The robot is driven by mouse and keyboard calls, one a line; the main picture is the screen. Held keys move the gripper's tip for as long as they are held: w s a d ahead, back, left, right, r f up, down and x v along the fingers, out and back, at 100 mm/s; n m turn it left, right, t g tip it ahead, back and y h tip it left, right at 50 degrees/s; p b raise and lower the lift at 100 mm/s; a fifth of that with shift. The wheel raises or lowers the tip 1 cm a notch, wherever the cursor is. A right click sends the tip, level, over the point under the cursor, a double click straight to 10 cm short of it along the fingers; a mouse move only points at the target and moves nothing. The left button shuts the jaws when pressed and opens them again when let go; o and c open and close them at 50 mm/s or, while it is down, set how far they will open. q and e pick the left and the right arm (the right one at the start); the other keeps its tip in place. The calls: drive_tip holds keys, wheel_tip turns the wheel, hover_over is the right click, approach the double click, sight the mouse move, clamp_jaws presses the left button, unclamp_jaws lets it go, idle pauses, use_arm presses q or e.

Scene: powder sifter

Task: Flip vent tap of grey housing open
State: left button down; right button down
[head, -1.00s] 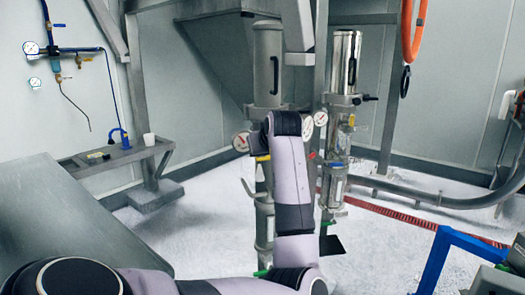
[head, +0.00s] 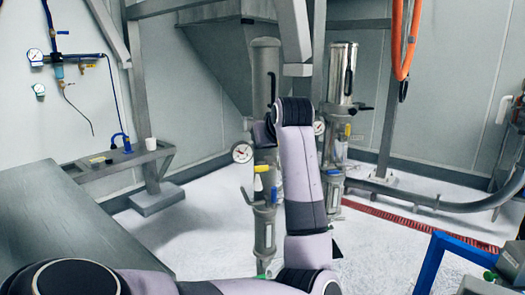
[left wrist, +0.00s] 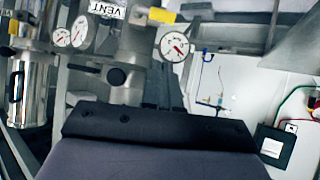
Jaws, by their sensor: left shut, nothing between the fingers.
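The grey housing (head: 265,70) is the matt upright cylinder at the centre in the head view; my left arm covers part of it. In the left wrist view its body (left wrist: 128,45) carries a white VENT label (left wrist: 107,9), a yellow tap handle (left wrist: 161,15) and a black knob (left wrist: 117,76). A yellow handle (head: 262,168) also shows on it in the head view, below a gauge. My left gripper (head: 262,133) is a dark shape in front of the housing, mostly hidden by my wrist. It is shut and empty; I cannot tell whether it touches anything. My right gripper is out of view.
A polished housing (head: 343,70) stands right of the grey one. A dial gauge (head: 242,152) sticks out left of the grey housing. A hopper (head: 215,60) hangs behind. A grey bench (head: 70,235) fills the left front and a blue frame (head: 432,262) the right.

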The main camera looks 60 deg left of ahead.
use_arm(q)
drive_tip(key=shift+v, duration=2.15)
drive_tip(key=shift+w, duration=0.15)
drive_tip(key=w+d+f+m+t, duration=0.3)
drive_tip(key=w+f+m, duration=0.1)
drive_tip(key=f, duration=0.3)
drive_tip(key=w+d+f+m+t, duration=0.2)
drive_tip(key=w+f+m, duration=0.25)
drive_tip(key=f, duration=0.25)
drive_tip(key=s+d+f+m+t+h, duration=0.3)
drive_tip(key=d+f+m, duration=0.45)
drive_tip(key=f, duration=0.65)
drive_tip(key=s+d+f+m+g+h, duration=0.1)
drive_tip(key=s+d+f+h, duration=0.8)
drive_tip(key=s+d+f, duration=1)
drive_tip(key=shift+s+d+h, duration=0.4)
drive_tip(key=shift+s+d, duration=0.1)
